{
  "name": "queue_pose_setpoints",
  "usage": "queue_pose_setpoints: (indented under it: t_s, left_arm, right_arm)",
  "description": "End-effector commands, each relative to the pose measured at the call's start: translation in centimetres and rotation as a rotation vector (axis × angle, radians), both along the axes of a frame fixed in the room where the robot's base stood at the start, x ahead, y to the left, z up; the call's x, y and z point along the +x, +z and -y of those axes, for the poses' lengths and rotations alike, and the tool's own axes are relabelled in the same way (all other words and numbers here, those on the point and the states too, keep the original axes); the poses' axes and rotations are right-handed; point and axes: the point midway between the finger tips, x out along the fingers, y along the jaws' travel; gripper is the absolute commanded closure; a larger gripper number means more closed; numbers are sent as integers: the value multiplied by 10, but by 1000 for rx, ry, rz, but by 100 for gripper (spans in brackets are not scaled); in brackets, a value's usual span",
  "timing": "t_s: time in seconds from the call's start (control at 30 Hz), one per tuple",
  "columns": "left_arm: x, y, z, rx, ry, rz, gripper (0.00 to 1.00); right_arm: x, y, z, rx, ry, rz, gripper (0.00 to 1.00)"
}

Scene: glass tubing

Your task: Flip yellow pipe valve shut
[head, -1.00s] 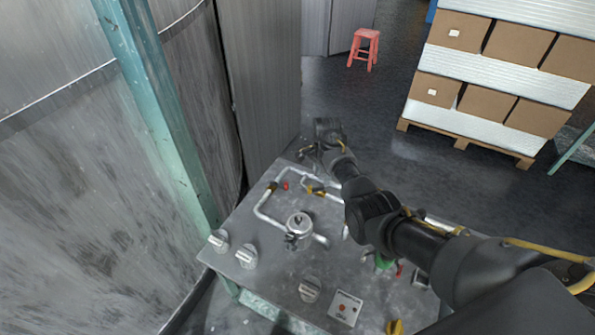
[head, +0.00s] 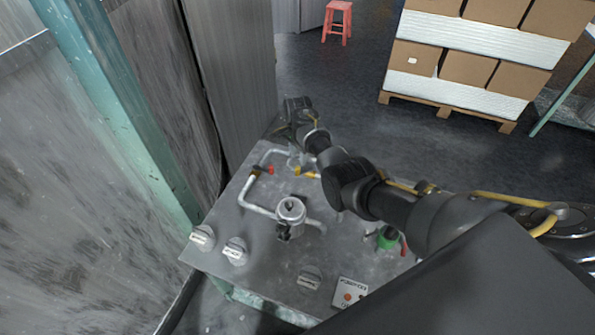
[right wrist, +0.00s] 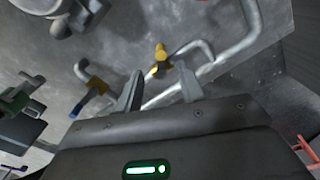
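A yellow valve (head: 297,170) sits on the grey piping on the metal tabletop (head: 262,270). In the right wrist view the yellow valve (right wrist: 160,58) stands on the pipe just beyond the fingertips, with its yellow handle toward the top. My right gripper (right wrist: 158,88) is open and empty, its two fingers apart and pointing at the piping near this valve. I see no contact with it. In the head view my right gripper (head: 291,150) is small and partly dark at the far end of the table. My left gripper is in neither view.
A second valve with a blue handle (right wrist: 97,85) sits left of the yellow one in the right wrist view. A red-handled valve (head: 269,169), a metal canister (head: 290,211), knobs (head: 235,251) and a control box (head: 349,293) crowd the table. A green post (head: 120,110) stands left.

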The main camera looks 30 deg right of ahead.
Motion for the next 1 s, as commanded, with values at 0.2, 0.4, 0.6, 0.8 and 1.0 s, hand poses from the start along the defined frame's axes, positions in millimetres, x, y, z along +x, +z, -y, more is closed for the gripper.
queue_pose_setpoints:
  t_s: [0.2,0.4,0.6,0.8,1.0]
  left_arm:
    - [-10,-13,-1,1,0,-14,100]
    - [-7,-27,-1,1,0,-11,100]
    - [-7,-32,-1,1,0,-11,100]
    - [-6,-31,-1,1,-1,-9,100]
    - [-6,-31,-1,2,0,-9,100]
  right_arm:
    - [-1,-46,0,1,1,-4,61]
    - [0,-77,0,0,1,-2,61]
    - [0,-88,0,0,2,1,61]
    - [0,-88,0,0,2,1,61]
    - [0,-88,0,0,1,1,76]
